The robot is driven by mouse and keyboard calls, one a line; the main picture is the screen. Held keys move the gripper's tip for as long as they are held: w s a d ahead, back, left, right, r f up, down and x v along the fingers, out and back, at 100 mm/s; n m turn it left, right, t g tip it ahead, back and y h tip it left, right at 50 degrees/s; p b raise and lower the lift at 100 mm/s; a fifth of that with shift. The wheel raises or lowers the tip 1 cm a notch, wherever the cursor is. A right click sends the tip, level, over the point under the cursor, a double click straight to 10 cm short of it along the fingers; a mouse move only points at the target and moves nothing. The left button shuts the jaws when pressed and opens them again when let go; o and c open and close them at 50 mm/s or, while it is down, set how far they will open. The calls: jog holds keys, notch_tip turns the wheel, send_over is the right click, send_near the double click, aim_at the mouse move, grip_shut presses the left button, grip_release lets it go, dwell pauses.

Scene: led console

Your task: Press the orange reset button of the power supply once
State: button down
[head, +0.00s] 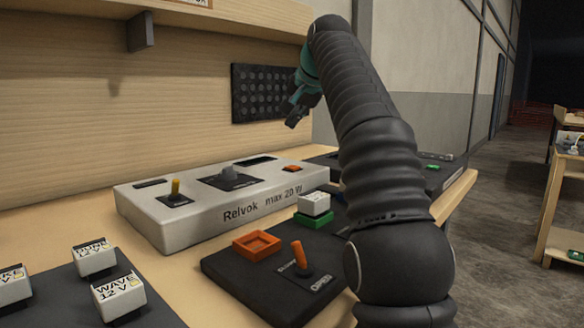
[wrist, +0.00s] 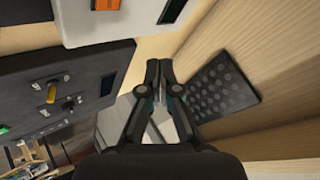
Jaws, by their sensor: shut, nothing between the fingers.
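The power supply (head: 200,218) is a long white box lettered "Relvok max 20 W", standing on the bench against the back wall. Its orange reset button (head: 292,168) is a small square on the right part of the top. The button also shows, cut by the top edge, in the wrist view (wrist: 47,8), on the white casing (wrist: 100,18). My gripper (head: 294,112) is above and behind the right end of the power supply, clear of it. In the wrist view its fingertips (wrist: 159,68) are together with nothing between them. My arm hides part of the bench on the right.
A black perforated panel (head: 262,92) is on the back wall close to my gripper. A dark console (head: 436,172) stands right of the power supply. In front is a black board (head: 235,275) with an orange lever (head: 301,256). White labelled blocks (head: 118,296) stand front left.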

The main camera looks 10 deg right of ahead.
aim_at(294, 167)
jog(key=shift+s+f, duration=0.1)
jog(key=shift+f, duration=1.35)
jog(key=shift+f+b, duration=1.7)
jog(key=shift+f, duration=0.85)
jog(key=shift+f, duration=0.1)
jog(key=shift+f, duration=0.3)
jog(key=shift+f+b, duration=0.45)
jog(key=shift+f, duration=0.05)
jog(key=shift+r, duration=0.1)
jog(key=shift+r+p, duration=0.85)
jog(key=shift+p, duration=0.2)
